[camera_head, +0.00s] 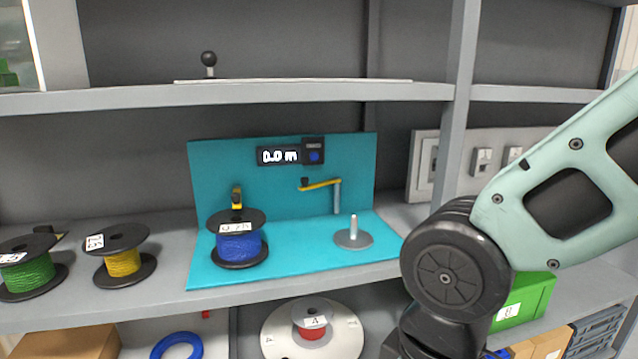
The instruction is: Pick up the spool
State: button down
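A blue spool (239,246) with black flanges and a white label stands upright on the left of a teal mat (290,262). A yellow spool (122,261) and a green spool (29,274) stand on the grey shelf to its left. A red spool (313,327) with pale flanges is on the level below. My arm comes in from the right and its dark joint covers the right part of the shelf. My gripper is not in view.
A metal spindle (353,237) on a round base stands on the mat's right. Behind it are a yellow crank (321,185) and a display (279,156) reading 0.0 m. A green bin (525,301) sits lower right. The upper shelf (270,96) overhangs the spools.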

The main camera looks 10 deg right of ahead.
aim_at(28, 270)
jog(key=u, duration=1.4)
jog(key=i+j+z, duration=0.1)
jog(key=z, duration=0.7)
jog(key=i+j+z, duration=0.15)
jog(key=j+z, duration=0.3)
jog(key=j, duration=0.4)
jog(key=j+z, duration=0.45)
jog(key=j, duration=0.35)
jog(key=j+z, duration=0.1)
jog(key=j, duration=2.3)
jog(key=k+z, duration=0.05)
